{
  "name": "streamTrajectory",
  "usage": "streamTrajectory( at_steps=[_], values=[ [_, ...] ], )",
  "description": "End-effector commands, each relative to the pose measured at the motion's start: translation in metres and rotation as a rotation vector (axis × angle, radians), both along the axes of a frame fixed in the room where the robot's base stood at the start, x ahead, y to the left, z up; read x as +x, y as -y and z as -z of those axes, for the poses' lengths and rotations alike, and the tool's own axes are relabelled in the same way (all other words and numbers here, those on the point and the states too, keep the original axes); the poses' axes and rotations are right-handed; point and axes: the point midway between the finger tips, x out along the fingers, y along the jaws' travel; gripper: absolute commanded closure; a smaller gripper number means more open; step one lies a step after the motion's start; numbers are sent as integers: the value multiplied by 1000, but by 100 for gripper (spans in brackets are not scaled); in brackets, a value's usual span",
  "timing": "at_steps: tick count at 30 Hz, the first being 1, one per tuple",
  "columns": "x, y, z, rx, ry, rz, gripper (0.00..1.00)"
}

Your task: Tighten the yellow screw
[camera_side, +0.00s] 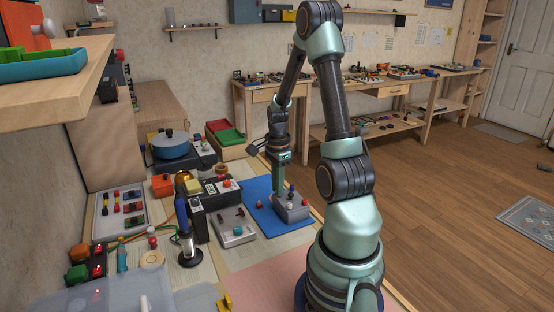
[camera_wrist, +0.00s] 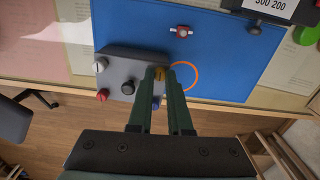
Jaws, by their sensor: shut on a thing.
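The yellow screw (camera_wrist: 159,73) shows between my fingertips in the wrist view, at the right edge of a grey block (camera_wrist: 125,60). My gripper (camera_wrist: 160,76) points down and is shut on the yellow screw; the fingers hide part of it. The block carries other knobs: a white one (camera_wrist: 100,65), a red one (camera_wrist: 102,95), a black one (camera_wrist: 128,88) and a blue one (camera_wrist: 155,103) partly behind the fingers. In the side view the grey block (camera_side: 292,209) sits on the blue mat (camera_side: 268,222) below my gripper; the yellow screw cannot be made out there.
An orange ring (camera_wrist: 195,84) and a small red-and-white part (camera_wrist: 181,31) lie on the mat. A grey box with a teal knob (camera_side: 235,230) stands left of the mat. A soldering iron in its stand (camera_side: 188,250) and a blue pot (camera_side: 171,147) stand further left.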

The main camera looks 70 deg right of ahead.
Motion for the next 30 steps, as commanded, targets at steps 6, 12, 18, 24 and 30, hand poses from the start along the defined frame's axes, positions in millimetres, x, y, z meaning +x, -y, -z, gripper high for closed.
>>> streamTrajectory(
  at_steps=[6, 12, 18, 24, 30],
  values=[
    [0, 1, 0, -1, 1, 62, 100],
    [0, 1, 0, -1, 1, 79, 100],
    [1, 1, 0, -1, 1, 80, 100],
    [0, 1, 0, -1, 1, 79, 52],
    [0, 0, 0, -1, 1, 79, 52]
  ],
)
